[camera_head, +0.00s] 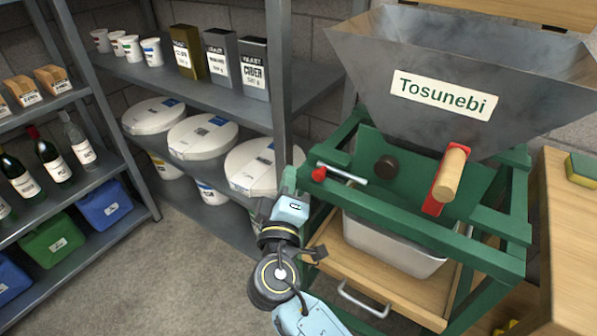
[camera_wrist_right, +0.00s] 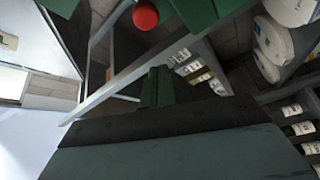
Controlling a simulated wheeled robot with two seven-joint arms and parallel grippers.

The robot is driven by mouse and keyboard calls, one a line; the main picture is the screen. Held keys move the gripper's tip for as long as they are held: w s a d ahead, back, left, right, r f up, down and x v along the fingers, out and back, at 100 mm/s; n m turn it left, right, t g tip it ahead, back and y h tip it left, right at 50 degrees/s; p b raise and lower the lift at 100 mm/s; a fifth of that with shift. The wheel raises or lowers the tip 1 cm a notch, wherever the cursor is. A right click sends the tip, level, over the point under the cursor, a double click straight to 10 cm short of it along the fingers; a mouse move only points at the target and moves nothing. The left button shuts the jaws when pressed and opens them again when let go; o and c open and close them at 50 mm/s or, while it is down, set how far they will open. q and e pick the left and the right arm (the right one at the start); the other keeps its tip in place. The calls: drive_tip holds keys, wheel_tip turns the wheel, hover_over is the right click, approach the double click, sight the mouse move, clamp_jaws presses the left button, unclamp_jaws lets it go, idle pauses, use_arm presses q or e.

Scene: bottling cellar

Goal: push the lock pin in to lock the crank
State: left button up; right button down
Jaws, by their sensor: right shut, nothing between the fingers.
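The lock pin is a metal rod (camera_head: 343,173) with a red ball knob (camera_head: 319,174) at its left end. It lies at the left of the green mill frame, its rod pointing right; how deep it sits is unclear. The red knob also shows at the top of the right wrist view (camera_wrist_right: 145,14). The crank (camera_head: 439,190), a red arm with a wooden handle (camera_head: 454,167), is on the frame's front, right of the pin. My right gripper (camera_head: 290,181) is shut and empty, just left of the knob and apart from it. Its closed fingers show in the wrist view (camera_wrist_right: 158,86). My left gripper is out of view.
A grey hopper (camera_head: 395,60) labelled Tosunebi tops the green frame (camera_head: 480,255). A metal bin (camera_head: 395,246) sits beneath. Grey shelving (camera_head: 225,102) with tins and white tubs stands close behind and left of my gripper. A wooden bench (camera_head: 572,240) is at right.

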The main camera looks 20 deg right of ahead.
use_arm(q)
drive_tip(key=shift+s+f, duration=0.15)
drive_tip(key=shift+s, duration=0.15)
use_arm(e)
drive_tip(key=r+v, duration=0.1)
drive_tip(key=v, duration=0.5)
drive_tip(key=shift+s+f, duration=0.45)
drive_tip(key=shift+f, duration=0.05)
